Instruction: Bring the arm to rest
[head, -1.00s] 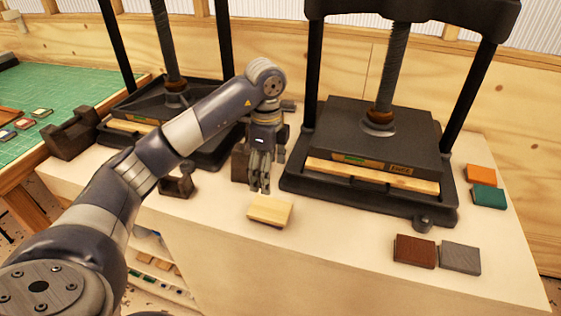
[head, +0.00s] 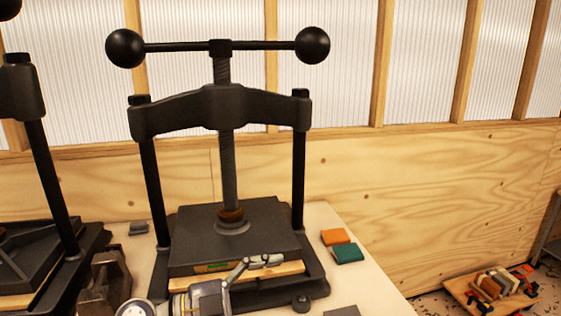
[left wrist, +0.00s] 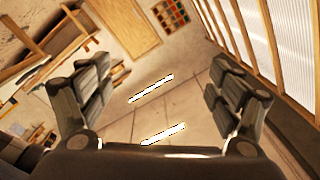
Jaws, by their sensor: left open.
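My left gripper (head: 258,265) shows low in the head view, in front of the right-hand press (head: 235,225). Only the end of the arm shows there, at the bottom edge. In the left wrist view the two dark fingers of my left gripper (left wrist: 156,82) stand wide apart with nothing between them. Beyond them are bright light strips and wooden wall parts, well away from the fingers. My right gripper is in neither view.
Part of a second press (head: 45,160) stands at the left. An orange block (head: 339,236) and a green block (head: 347,253) lie right of the near press on the pale bench (head: 372,280). A wooden tray of small items (head: 492,292) is lower right.

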